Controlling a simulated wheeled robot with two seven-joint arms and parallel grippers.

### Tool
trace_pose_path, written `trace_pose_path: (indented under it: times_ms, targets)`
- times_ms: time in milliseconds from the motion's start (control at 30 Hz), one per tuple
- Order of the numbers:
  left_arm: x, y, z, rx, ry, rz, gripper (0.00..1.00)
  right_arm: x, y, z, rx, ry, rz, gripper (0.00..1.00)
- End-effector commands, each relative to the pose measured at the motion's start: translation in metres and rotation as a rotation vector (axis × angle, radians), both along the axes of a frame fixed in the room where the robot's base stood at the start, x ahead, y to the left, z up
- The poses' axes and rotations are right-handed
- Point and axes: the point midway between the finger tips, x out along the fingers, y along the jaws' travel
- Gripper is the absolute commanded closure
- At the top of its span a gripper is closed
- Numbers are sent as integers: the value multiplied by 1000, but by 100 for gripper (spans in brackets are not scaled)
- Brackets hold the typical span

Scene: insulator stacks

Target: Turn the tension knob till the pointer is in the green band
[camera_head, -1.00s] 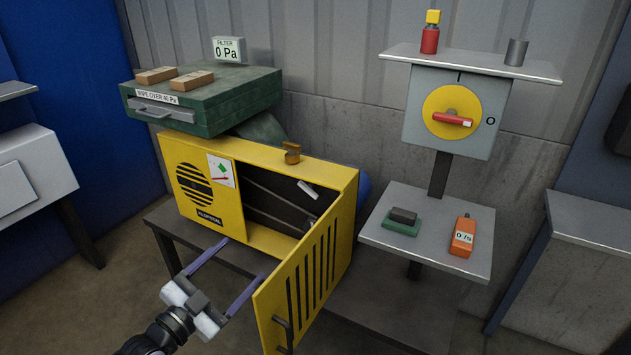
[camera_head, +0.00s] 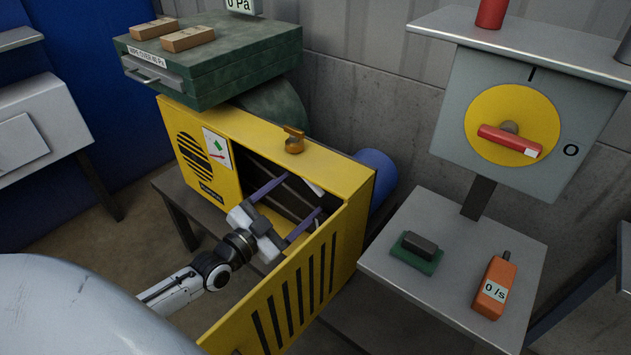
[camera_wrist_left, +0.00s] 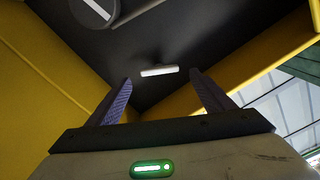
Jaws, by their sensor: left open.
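The yellow machine (camera_head: 330,170) stands on a dark table with its slotted door (camera_head: 300,300) swung open. The gauge (camera_head: 217,148) on its front has a green patch and a red mark, which appear apart. My left gripper (camera_head: 301,195) is open and empty, its purple fingers reaching into the opening. A pale bar (camera_head: 313,187) is near the fingertips. In the left wrist view a white bar (camera_wrist_left: 158,71) is ahead between the fingers (camera_wrist_left: 161,77), and a dark disc with a white stripe (camera_wrist_left: 96,10) is at the top. I cannot tell which is the tension knob.
A brass-coloured fitting (camera_head: 293,141) sits on the machine's top edge. A green filter box (camera_head: 225,70) is behind. At right, a stand holds a yellow dial with a red handle (camera_head: 510,139), above a shelf (camera_head: 400,265) with an orange meter (camera_head: 494,287). The door flanks my arm.

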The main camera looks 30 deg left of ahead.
Motion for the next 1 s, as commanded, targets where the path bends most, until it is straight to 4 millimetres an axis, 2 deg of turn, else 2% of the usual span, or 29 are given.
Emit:
trace_pose_path:
  times_ms: [100, 300, 500, 733, 767, 1000]
  targets:
    - [25, -2, 0, 1, -2, 0, 25, -1, 1, -4, 0, 2, 2, 72]
    - [53, -4, 0, 1, -1, 0, 25, 0, 2, -5, 1, 0, 5, 72]
    - [63, -5, 0, 0, 0, -1, 25, 3, 3, -4, 0, -7, 7, 72]
    - [64, -5, 0, 0, 1, 0, 25, 5, 3, -2, 1, -11, 6, 72]
    - [64, -5, 0, 0, 1, 0, 27, 5, 3, -2, 1, -11, 6, 72]
    - [64, -5, 0, 0, 0, -1, 66, 5, 3, -2, 2, -10, 6, 72]
